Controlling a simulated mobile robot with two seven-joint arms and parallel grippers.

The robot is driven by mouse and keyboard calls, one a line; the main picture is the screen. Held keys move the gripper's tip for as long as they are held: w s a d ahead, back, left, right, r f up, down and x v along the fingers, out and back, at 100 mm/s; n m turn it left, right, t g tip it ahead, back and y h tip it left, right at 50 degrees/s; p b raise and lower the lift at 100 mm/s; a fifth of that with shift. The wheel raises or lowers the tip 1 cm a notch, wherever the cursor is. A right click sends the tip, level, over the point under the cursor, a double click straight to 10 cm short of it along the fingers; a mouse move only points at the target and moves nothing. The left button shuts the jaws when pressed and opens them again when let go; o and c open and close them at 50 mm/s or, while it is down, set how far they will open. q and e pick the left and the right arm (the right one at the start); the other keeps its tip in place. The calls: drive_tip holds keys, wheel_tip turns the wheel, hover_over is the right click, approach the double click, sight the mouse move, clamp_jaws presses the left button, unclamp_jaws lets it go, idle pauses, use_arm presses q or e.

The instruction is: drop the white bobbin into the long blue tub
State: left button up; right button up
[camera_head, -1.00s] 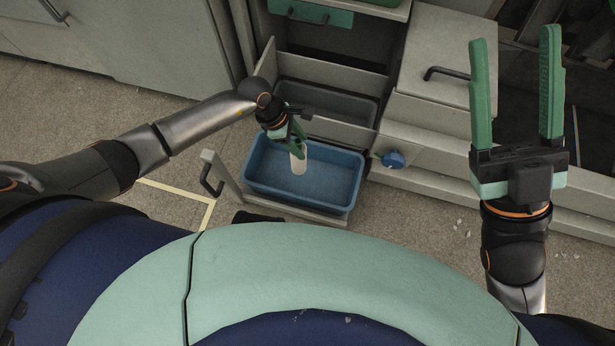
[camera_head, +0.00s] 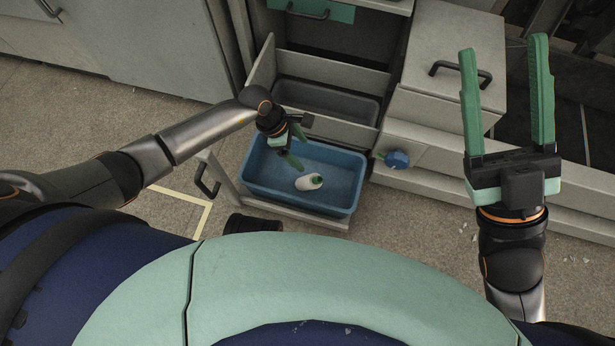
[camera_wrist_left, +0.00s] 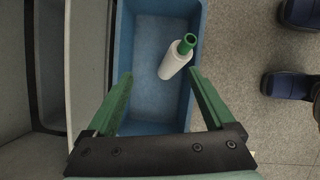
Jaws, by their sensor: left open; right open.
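The white bobbin (camera_head: 307,183) with a green end lies on its side on the floor of the long blue tub (camera_head: 257,180). In the left wrist view the bobbin (camera_wrist_left: 173,63) lies inside the tub (camera_wrist_left: 124,60), beyond my fingertips and apart from them. My left gripper (camera_head: 297,147) is open and empty above the tub's left part; it also shows in the left wrist view (camera_wrist_left: 160,78). My right gripper (camera_head: 506,62) is open and empty, raised at the right, away from the tub.
The tub sits in a pulled-out drawer with a black handle (camera_head: 207,180). A grey bin (camera_head: 326,98) stands behind it. Yellow tape (camera_head: 180,193) marks the floor at left.

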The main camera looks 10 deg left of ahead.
use_arm(q)
drive_tip(key=p+v, duration=0.5)
drive_tip(key=v, duration=0.7)
drive_tip(key=shift+a+r+p, duration=0.15)
drive_tip(key=shift+r+p, duration=0.05)
drive_tip(key=shift+p, duration=0.2)
use_arm(e)
wheel_tip(320, 180, up, 6)
drive_tip(key=shift+s+d+r+m, duration=0.15)
drive_tip(key=shift+d+r+m, duration=0.15)
drive_tip(key=shift+d, duration=0.1)
drive_tip(key=shift+t, duration=0.3)
